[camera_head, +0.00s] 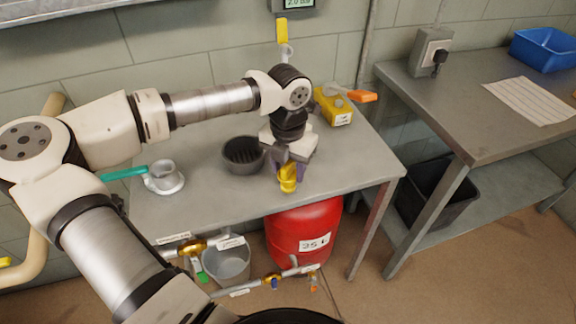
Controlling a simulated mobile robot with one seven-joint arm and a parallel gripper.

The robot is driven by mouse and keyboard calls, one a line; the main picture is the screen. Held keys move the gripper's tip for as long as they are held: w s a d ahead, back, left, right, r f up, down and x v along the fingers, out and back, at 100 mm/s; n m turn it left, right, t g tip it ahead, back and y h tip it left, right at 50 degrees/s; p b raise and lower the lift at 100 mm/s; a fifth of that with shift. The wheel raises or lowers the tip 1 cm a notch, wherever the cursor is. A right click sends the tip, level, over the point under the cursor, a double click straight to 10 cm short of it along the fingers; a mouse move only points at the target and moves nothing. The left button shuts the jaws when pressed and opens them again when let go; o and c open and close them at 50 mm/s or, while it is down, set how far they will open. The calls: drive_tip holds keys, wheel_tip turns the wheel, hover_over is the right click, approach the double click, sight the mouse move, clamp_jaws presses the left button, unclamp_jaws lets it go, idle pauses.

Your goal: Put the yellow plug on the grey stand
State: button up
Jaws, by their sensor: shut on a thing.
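The yellow plug (288,181) is held between the fingertips of my gripper (289,170), which points down over the front part of the grey table (215,198). My fingers hide part of the plug, and I cannot tell whether it touches the table. A dark grey round holder (243,157) with a ribbed inside stands just left of my gripper, apart from the plug. Farther left is a light grey round piece with a flanged base (165,181) and a green lever. I cannot tell for certain which of these two is the grey stand.
A yellow block with an orange handle (335,105) stands at the table's back right. A red drum (305,235), a bucket (227,262) and pipes with valves are below the front edge. A second table (475,120) stands right, with a blue bin (546,48) and paper.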

drive_tip(key=shift+f, duration=0.2)
drive_tip(key=shift+f+b, duration=0.2)
drive_tip(key=shift+b, duration=0.1)
drive_tip(key=o, duration=1)
drive_tip(key=shift+r, duration=0.1)
drive_tip(key=shift+r, duration=0.1)
